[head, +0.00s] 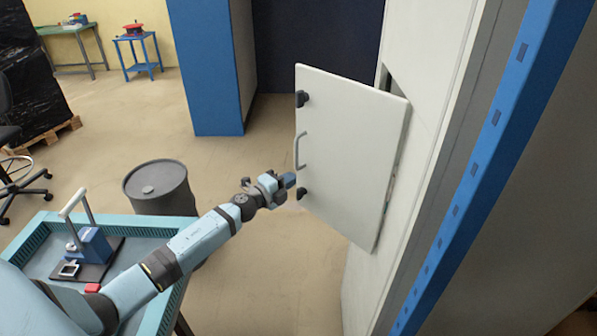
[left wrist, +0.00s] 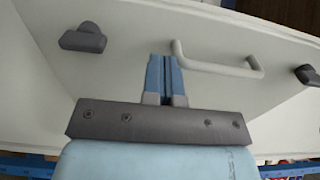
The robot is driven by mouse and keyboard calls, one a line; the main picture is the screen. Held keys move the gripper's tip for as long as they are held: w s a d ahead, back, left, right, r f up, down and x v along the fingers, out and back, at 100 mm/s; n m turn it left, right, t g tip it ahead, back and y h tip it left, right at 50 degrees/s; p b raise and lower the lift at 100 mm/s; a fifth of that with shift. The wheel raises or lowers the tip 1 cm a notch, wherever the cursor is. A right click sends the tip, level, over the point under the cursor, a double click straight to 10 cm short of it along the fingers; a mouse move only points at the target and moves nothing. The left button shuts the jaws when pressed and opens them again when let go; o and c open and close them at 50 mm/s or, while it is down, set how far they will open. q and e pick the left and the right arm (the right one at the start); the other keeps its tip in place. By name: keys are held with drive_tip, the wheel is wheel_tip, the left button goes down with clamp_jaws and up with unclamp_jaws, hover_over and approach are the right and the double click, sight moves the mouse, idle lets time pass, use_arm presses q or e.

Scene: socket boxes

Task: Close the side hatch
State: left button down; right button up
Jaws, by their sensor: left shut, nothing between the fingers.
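The side hatch (head: 352,150) is a white door panel standing partly open from the pale cabinet wall. Its face carries a grey bar handle (head: 299,151) between two dark latches (head: 301,98). My left gripper (head: 290,180) is shut and empty at the hatch's left edge, just below the handle; I cannot tell whether it touches the panel. In the left wrist view the shut blue fingers (left wrist: 164,76) point at the hatch face (left wrist: 130,60), beside the handle (left wrist: 218,66), with a dark latch (left wrist: 84,38) to the left. My right gripper is not in view.
The pale cabinet wall (head: 428,100) with a blue post (head: 480,160) fills the right side. A dark drum (head: 160,188) and a teal workbench (head: 150,247) with a small press (head: 95,245) stand at lower left. The floor between drum and hatch is clear.

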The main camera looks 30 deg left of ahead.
sight(304, 170)
use_arm(q)
drive_tip(key=shift+x, duration=2.05)
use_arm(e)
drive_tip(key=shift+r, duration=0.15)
use_arm(q)
drive_tip(key=shift+a, duration=0.1)
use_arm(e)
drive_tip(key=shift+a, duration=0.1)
